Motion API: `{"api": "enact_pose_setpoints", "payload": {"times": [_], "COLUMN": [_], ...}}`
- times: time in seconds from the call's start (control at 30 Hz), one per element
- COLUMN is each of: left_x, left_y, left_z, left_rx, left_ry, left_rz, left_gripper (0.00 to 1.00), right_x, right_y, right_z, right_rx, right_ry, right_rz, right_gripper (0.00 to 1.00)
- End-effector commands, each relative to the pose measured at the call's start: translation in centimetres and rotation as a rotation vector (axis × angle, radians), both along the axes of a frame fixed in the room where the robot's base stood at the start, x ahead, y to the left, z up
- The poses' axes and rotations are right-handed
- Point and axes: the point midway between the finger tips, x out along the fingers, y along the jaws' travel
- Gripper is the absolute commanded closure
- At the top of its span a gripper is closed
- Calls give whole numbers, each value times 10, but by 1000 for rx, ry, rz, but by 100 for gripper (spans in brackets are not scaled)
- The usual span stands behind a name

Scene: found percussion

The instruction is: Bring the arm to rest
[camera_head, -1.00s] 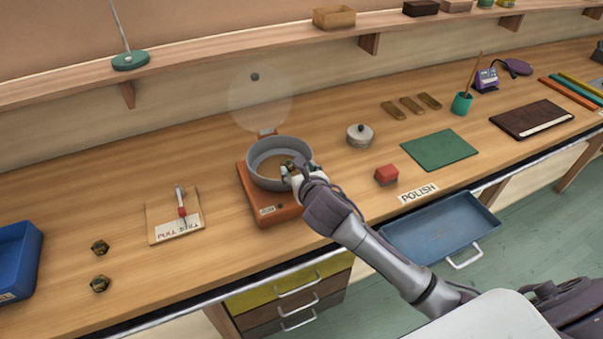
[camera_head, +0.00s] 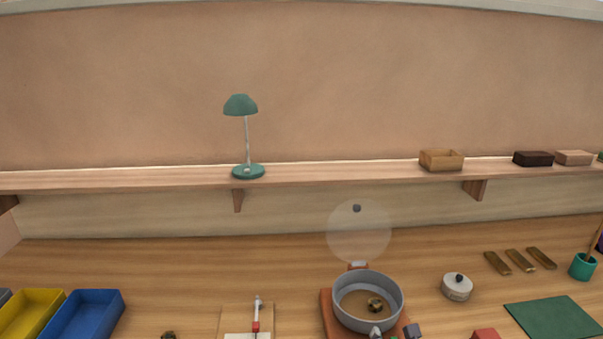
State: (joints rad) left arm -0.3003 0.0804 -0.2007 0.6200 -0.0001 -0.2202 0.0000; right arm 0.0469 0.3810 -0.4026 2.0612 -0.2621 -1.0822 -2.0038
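My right gripper (camera_head: 394,332) is at the bottom edge in the head view, at the near rim of the grey pan (camera_head: 398,296). Only its fingertips show; they are apart with nothing seen between them. The rest of the arm is out of frame. A dark brass nut-like piece (camera_head: 375,305) lies inside the pan. The pan stands on an orange-brown base (camera_head: 327,312). My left gripper is not in view.
A clear round lid with a dark knob (camera_head: 356,209) is behind the pan. A small lidded pot (camera_head: 457,287) and green mat (camera_head: 552,318) are to the right. Blue (camera_head: 88,315) and yellow (camera_head: 30,314) trays are left. A shelf (camera_head: 340,177) carries a green lamp (camera_head: 241,105).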

Motion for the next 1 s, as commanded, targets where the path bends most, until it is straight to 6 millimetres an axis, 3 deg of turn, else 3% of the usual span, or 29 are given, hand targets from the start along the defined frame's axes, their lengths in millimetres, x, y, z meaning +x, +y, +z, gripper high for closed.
{"api": "enact_pose_setpoints", "payload": {"times": [0.2,0.4,0.6,0.93,1.0], "left_x": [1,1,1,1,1], "left_y": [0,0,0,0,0], "left_z": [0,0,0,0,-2], "left_rx": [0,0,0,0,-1], "left_ry": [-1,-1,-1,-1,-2], "left_rz": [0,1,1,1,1], "left_gripper": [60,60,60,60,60], "right_x": [-87,-164,-214,-276,-268], "right_y": [4,4,4,4,5], "right_z": [-47,-72,-80,-83,-107], "right_rx": [681,1159,1405,1616,1602], "right_ry": [167,259,270,211,216], "right_rz": [-494,-1030,-1426,-1940,-1938], "right_gripper": [39,39,39,39,39]}}
